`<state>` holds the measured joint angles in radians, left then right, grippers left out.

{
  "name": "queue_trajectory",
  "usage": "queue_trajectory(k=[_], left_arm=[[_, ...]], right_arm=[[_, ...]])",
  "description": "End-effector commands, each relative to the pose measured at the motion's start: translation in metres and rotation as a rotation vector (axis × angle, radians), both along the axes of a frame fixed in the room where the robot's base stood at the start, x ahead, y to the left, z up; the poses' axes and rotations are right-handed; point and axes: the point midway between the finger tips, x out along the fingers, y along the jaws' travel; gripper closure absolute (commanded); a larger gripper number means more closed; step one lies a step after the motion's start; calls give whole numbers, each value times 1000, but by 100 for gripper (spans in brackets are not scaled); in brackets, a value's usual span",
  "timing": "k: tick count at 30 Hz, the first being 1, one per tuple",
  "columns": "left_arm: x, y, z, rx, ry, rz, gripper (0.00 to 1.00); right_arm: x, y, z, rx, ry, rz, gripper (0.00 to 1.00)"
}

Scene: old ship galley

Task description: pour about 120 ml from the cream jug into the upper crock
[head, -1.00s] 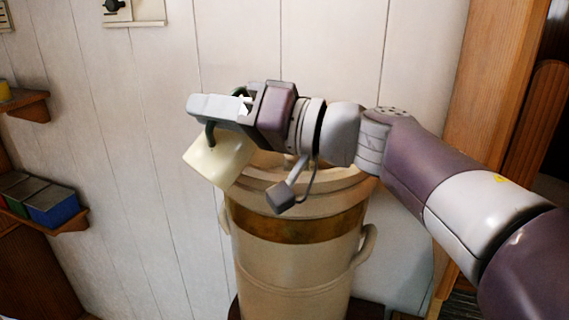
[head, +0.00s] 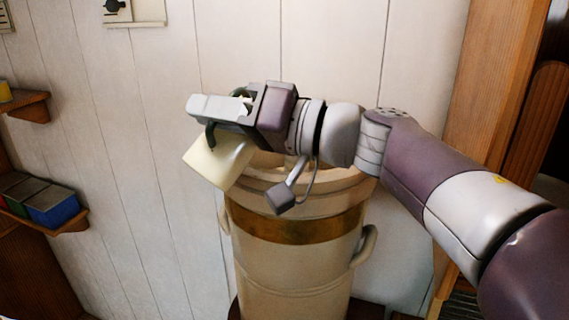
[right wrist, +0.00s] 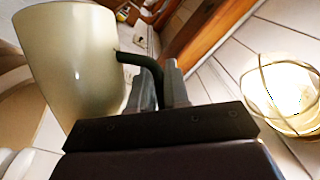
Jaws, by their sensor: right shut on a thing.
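The cream jug (head: 219,161) hangs tilted from my right gripper (head: 220,108), over the left rim of the upper crock. The gripper is shut on the jug's dark green handle. In the right wrist view the jug (right wrist: 70,65) fills the left side, with its handle running into the jaws (right wrist: 160,85). The upper crock (head: 300,270) is a tall cream stoneware vessel with a brown band and side lugs. Its mouth is partly hidden behind the jug and my wrist. I cannot see any liquid stream. My left gripper is out of view.
A white plank wall (head: 130,130) stands close behind the crock. A wooden post (head: 490,90) is at the right. Small shelves at the left hold colored boxes (head: 50,207). A caged lamp (right wrist: 288,92) shows in the right wrist view.

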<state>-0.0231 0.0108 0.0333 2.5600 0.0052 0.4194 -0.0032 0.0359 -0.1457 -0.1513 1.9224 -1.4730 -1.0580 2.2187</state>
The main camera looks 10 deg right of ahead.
Motion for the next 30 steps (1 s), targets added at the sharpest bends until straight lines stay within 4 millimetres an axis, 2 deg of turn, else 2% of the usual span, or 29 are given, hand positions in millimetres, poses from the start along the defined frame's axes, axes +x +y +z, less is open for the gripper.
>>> queue_trajectory(k=[1, 19, 25, 28, 30], left_arm=[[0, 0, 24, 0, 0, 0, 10], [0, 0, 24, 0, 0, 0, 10], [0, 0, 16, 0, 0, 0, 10], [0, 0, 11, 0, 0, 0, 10], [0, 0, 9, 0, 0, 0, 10]], right_arm=[[0, 0, 25, 1, -2, 0, 100], [-1, 1, 24, -25, -13, 1, 100], [-2, 12, 30, -219, -94, 1, 100], [-7, 28, 21, -371, -158, -3, 100], [-8, 33, 9, -445, -187, -10, 100]])
